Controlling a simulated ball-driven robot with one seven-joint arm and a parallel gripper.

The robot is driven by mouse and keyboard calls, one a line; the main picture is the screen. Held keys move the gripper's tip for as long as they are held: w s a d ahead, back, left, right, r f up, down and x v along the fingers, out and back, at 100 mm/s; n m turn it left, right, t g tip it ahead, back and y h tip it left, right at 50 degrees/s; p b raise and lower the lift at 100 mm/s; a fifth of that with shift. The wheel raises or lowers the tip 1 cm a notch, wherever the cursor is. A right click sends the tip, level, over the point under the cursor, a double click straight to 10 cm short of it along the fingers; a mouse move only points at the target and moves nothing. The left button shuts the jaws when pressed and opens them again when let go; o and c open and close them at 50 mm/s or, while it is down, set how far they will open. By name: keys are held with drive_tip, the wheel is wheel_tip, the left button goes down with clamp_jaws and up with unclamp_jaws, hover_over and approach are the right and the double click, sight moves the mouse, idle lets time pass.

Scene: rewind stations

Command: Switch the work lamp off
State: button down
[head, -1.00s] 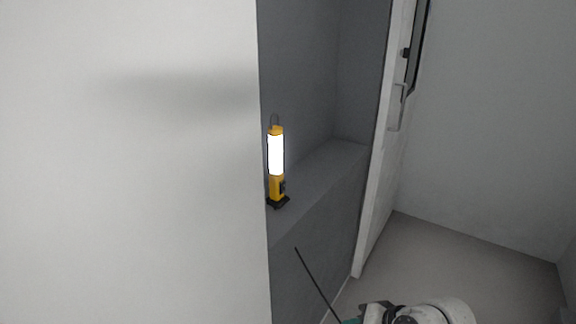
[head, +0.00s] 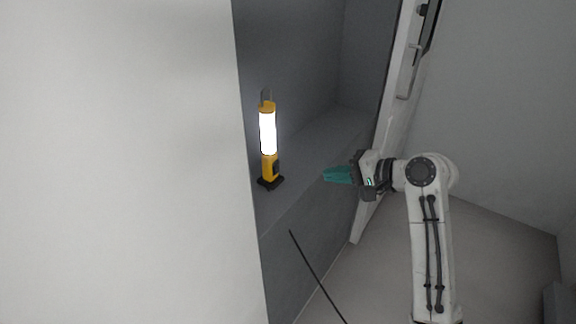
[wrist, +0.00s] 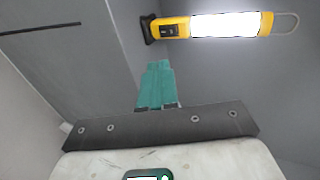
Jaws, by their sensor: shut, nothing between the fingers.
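The work lamp (head: 268,138) stands upright on the grey ledge of a recess in the head view. It has a yellow body, a black base, a hook on top and a brightly lit white tube. In the wrist view the lamp (wrist: 222,25) lies across the top, its tube glowing, with a dark switch (wrist: 168,30) on the yellow lower body facing the camera. My gripper (head: 326,174) has teal fingers, closed together and empty. It is to the right of the lamp, apart from it, pointing toward its lower part. The fingertips (wrist: 158,63) show below the lamp in the wrist view.
A white wall (head: 120,160) fills the left of the head view, bordering the recess. The ledge (head: 312,160) is otherwise bare. A white door (head: 405,80) with a handle stands to the right. A thin dark rod (head: 312,270) shows below the ledge.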

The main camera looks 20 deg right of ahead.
approach(278, 166)
wheel_tip(278, 166, down, 3)
drive_tip(key=w+a, duration=0.1)
drive_tip(key=shift+w+a+p, duration=0.5)
drive_tip(key=shift+w+a, duration=0.3)
drive_tip(key=shift+w, duration=0.35)
drive_tip(key=shift+w+a, duration=0.45)
drive_tip(key=shift+w, duration=0.2)
drive_tip(key=shift+w+a+r+p, duration=0.15)
drive_tip(key=shift+r+p, duration=0.2)
drive_tip(key=shift+p, duration=0.4)
drive_tip(key=shift+f, duration=0.3)
drive_tip(key=shift+r, duration=0.15)
